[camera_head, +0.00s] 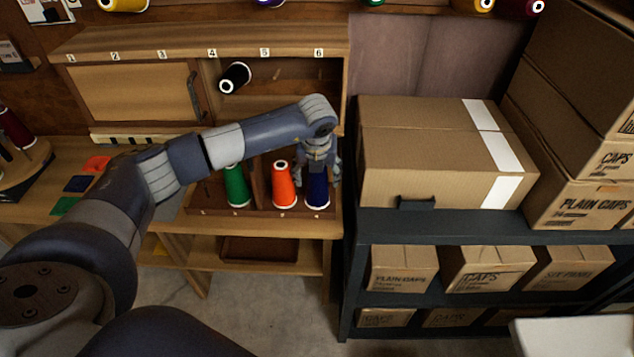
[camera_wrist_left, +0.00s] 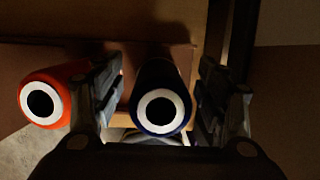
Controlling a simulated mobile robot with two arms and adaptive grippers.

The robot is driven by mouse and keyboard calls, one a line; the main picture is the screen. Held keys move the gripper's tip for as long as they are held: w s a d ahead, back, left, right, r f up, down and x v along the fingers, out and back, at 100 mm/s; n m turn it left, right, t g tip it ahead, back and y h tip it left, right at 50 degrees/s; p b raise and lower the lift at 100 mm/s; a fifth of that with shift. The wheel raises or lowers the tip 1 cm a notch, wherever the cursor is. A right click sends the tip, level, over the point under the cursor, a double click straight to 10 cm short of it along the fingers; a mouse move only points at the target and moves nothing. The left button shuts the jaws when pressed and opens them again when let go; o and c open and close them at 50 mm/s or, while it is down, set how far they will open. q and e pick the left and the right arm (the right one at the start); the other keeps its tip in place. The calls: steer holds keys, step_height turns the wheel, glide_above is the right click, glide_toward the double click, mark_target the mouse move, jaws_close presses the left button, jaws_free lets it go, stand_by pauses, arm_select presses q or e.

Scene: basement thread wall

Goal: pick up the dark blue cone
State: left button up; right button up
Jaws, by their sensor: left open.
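The dark blue cone (camera_head: 317,190) stands upright in the rightmost spot of the lower wooden rack, right of the orange cone (camera_head: 284,188). My left gripper (camera_head: 320,172) reaches down over it from above, partly hiding its top. In the left wrist view the blue cone's white-ringed top (camera_wrist_left: 160,112) lies between the two open fingers (camera_wrist_left: 162,105), with a gap on each side. The orange cone (camera_wrist_left: 45,98) is just outside the left finger. My right gripper is not in view.
A green cone (camera_head: 237,186) stands left of the orange one. A large cardboard box (camera_head: 430,155) stands on the dark shelf (camera_head: 450,227) close to the right of the gripper.

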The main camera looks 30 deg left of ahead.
arm_select(q)
steer(key=shift+w+f, duration=0.1)
steer(key=shift+f, duration=0.1)
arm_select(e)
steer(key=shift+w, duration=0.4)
arm_select(q)
steer(key=c, duration=1.3)
steer(key=shift+c, duration=0.2)
step_height(320, 180, up, 9)
steer(key=shift+f+b, duration=0.1)
steer(key=shift+b, duration=0.95)
steer(key=shift+r, duration=0.65)
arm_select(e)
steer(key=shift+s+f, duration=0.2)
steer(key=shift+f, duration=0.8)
